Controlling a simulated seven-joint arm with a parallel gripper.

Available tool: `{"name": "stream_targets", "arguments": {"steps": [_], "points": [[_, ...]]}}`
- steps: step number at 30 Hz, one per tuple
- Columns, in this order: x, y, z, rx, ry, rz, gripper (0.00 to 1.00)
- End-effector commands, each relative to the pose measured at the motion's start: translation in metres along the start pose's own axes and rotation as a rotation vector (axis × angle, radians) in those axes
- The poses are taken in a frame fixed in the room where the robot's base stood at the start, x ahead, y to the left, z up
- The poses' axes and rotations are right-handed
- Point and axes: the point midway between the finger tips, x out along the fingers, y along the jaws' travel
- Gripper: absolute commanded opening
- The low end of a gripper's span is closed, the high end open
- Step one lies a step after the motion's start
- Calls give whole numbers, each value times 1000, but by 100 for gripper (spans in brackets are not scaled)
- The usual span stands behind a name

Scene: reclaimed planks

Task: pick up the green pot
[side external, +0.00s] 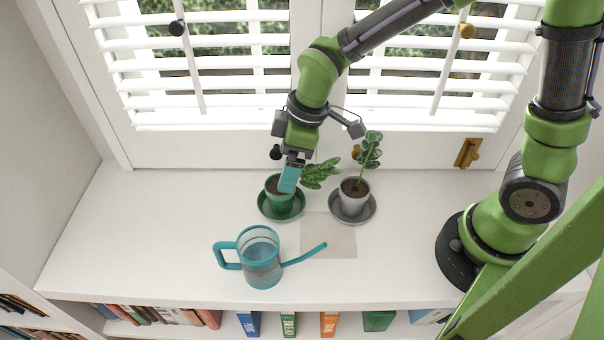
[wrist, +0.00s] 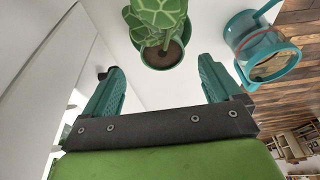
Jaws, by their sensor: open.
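The green pot (side external: 280,201) stands in a green saucer (side external: 265,211) on the white sill, with dark soil and a leafy plant leaning right. My gripper (side external: 288,182) is above the pot, its teal fingers overlapping the pot's top in the side view. In the wrist view, my gripper (wrist: 163,92) has its two teal fingers spread wide with nothing between them. There the green pot (wrist: 147,63) lies beyond the fingertips, partly hidden by the plant's large leaves (wrist: 158,14). Whether a finger touches the pot, I cannot tell.
A grey pot (side external: 353,199) with a plant stands in a grey saucer just right. A teal watering can (side external: 260,262) is in front, its spout pointing right. A pale square (side external: 330,238) lies between them. White shutters (side external: 220,60) rise behind; the sill's left side is clear.

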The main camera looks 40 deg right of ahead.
Motion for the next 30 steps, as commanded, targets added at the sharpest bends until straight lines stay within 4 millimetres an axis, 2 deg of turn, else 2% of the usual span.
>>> {"name": "stream_targets", "arguments": {"steps": [3, 8, 18, 26, 30], "points": [[15, 0, 0, 1, -2, -1, 92], [24, -1, 0, 2, -1, -1, 92], [69, -4, 0, 1, 0, -1, 92], [72, -4, 0, 2, 2, 1, 92], [72, -3, 0, 2, 2, 1, 73]]}}
